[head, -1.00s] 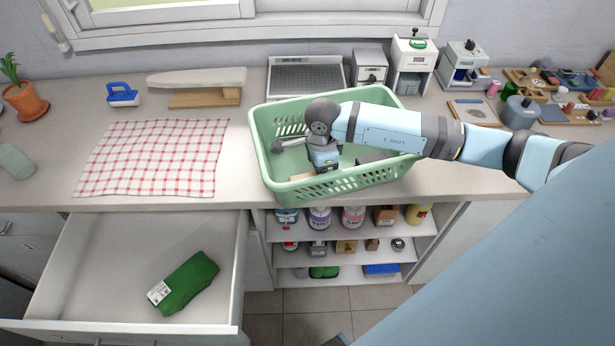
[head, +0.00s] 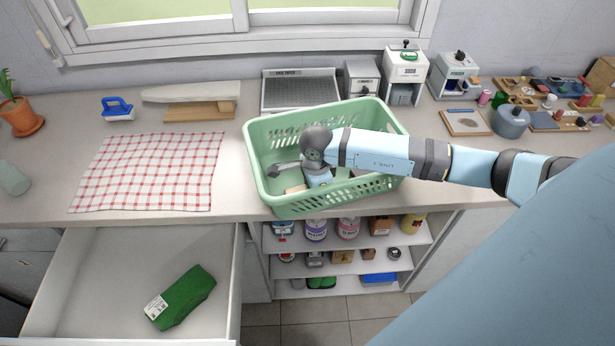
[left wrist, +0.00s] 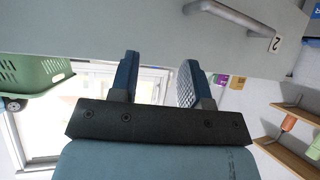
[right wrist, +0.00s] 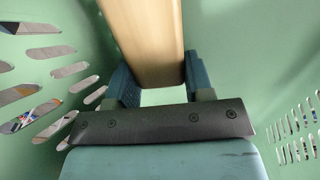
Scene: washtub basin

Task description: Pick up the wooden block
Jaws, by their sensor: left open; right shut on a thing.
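The light wooden block (right wrist: 143,32) is between the two fingers of my right gripper (right wrist: 158,82) in the right wrist view. The fingers press on its sides. In the head view my right gripper (head: 318,178) reaches down inside the green basket (head: 335,203), and a small part of the block (head: 295,189) shows beside it. Most of the block is hidden there by the basket wall and the gripper. My left gripper (left wrist: 160,75) is open and empty in the left wrist view. It is out of the head view.
The basket's slotted walls rise around my right gripper. A checked cloth (head: 150,172) lies on the counter to its left. Below, an open drawer (head: 110,280) holds a green packet (head: 183,298). Small appliances stand behind the basket, and filled trays stand at the right.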

